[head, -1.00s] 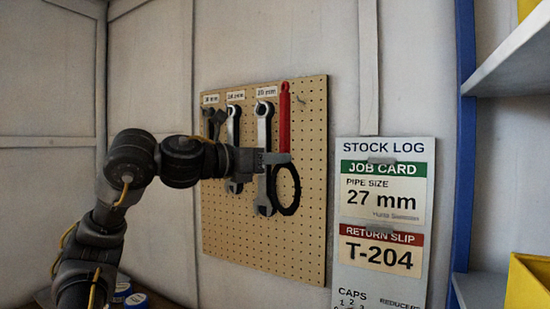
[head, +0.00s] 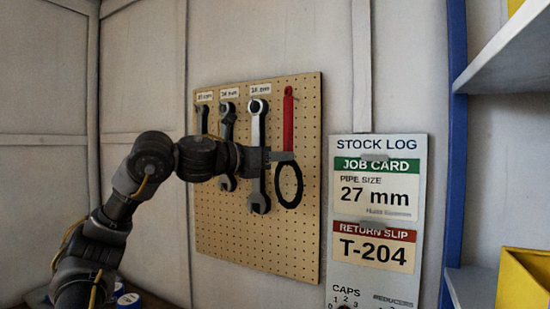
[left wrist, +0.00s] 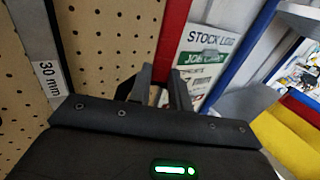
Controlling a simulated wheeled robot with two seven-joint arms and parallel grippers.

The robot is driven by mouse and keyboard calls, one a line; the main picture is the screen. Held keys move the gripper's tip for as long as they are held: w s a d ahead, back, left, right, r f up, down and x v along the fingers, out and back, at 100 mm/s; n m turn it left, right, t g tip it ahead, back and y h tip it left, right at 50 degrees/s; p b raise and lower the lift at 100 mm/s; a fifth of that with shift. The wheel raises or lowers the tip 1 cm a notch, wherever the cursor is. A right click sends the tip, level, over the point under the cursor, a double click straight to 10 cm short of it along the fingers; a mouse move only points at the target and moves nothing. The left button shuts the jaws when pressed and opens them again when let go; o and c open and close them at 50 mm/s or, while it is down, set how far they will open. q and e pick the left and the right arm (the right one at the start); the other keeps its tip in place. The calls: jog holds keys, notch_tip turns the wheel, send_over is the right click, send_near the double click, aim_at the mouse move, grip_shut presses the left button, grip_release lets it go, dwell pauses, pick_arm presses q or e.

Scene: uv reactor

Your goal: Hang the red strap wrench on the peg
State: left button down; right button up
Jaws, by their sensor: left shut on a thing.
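The strap wrench (head: 288,125) has a red handle and a black loop (head: 290,185) hanging below it. My left gripper (head: 283,156) is shut on it, near where the handle meets the loop. The wrench is upright in front of the pegboard's right side. In the left wrist view its red handle (left wrist: 173,38) rises beyond my fingers (left wrist: 160,92). The handle's top is at the place of the bare peg, which is now hidden behind it. I cannot tell whether it is on the peg or just in front. My right gripper is out of view.
The pegboard (head: 225,235) holds several grey wrenches under size labels; the largest (head: 257,140) hangs just left of the strap wrench. A stock log board (head: 375,147) is to the right. Beyond it are a blue post (head: 456,150), shelves (head: 500,50) and a yellow bin (head: 525,280).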

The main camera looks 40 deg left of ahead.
pick_arm(q)
jog(key=shift+w+a, duration=0.3)
jog(key=shift+w, duration=0.45)
jog(key=shift+w+a, duration=0.3)
jog(key=shift+w, duration=0.4)
jog(key=shift+w+f, duration=0.2)
jog(key=shift+w+f, duration=0.2)
jog(key=shift+w, duration=0.05)
jog(key=c, duration=1.7)
grip_release()
jog(key=o, duration=0.5)
jog(key=shift+w+a+f, duration=0.2)
jog(key=shift+w+f, duration=0.05)
jog(key=shift+w, duration=0.2)
jog(key=shift+s+d+r, duration=0.15)
jog(key=shift+s+r, duration=0.05)
jog(key=shift+s+f, duration=0.1)
jog(key=b+v, duration=0.2)
jog(key=v, duration=0.8)
jog(key=shift+s+b, duration=0.3)
jog(key=shift+b, duration=0.1)
